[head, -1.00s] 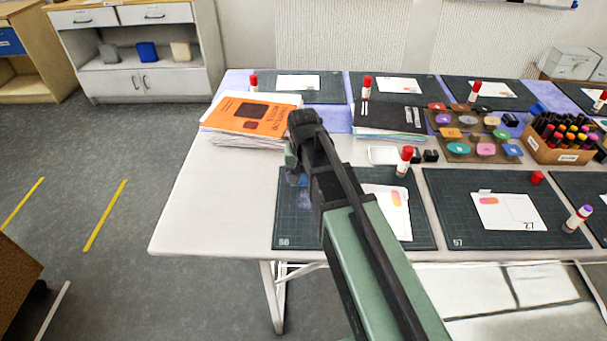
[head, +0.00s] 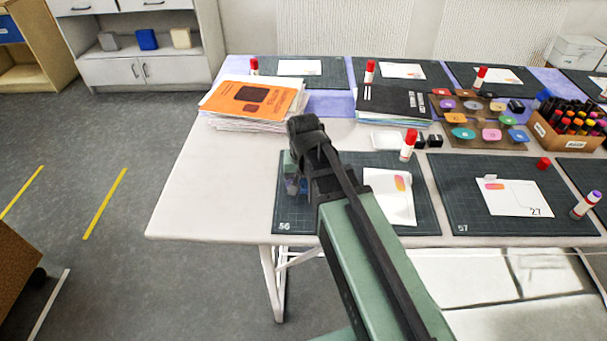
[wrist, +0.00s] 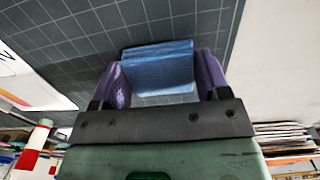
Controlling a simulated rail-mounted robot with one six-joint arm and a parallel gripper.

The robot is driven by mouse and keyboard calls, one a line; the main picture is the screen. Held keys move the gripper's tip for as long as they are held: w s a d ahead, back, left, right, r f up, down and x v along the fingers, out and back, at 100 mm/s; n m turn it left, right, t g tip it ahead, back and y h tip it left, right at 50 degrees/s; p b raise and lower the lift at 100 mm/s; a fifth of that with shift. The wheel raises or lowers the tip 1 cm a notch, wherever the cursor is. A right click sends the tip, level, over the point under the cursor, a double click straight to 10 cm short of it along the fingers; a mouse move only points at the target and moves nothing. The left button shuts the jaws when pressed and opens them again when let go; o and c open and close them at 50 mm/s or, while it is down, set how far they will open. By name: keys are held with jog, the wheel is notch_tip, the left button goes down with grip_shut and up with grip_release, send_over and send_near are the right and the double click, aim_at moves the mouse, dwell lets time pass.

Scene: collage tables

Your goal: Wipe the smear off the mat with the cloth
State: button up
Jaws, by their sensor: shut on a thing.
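My gripper (head: 293,184) is over the left part of the dark green gridded mat marked 56 (head: 340,223); my arm hides part of that mat. In the wrist view, my gripper (wrist: 163,80) has its two purple fingers shut on a blue folded cloth (wrist: 158,62). The cloth is at the mat's surface (wrist: 60,45); I cannot tell whether it touches. I cannot make out a smear on the visible part of the mat. The area under the cloth and gripper is hidden.
A white card (head: 392,205) lies on the mat's right, with a red-capped glue stick (head: 409,146) behind it. A stack of papers under an orange book (head: 250,100) stands at the back left. Mat 57 (head: 455,205) is to the right. The table's left front corner is bare.

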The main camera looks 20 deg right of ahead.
jog(key=shift+s+a, duration=0.25)
jog(key=shift+s, duration=0.65)
jog(key=w, duration=0.2)
jog(key=w+d, duration=0.1)
jog(key=w, duration=0.1)
jog(key=w+d, duration=0.1)
jog(key=w, duration=0.2)
jog(key=shift+d, duration=0.1)
notch_tip(320, 180, up, 8)
jog(key=p, duration=0.7)
jog(key=shift+w+f, duration=0.15)
jog(key=shift+f, duration=0.1)
jog(key=shift+d, duration=0.1)
notch_tip(320, 180, down, 6)
jog(key=b, duration=0.5)
jog(key=shift+f+b, duration=0.1)
jog(key=shift+b, duration=0.25)
jog(key=shift+f+b, duration=1)
jog(key=shift+r, duration=0.1)
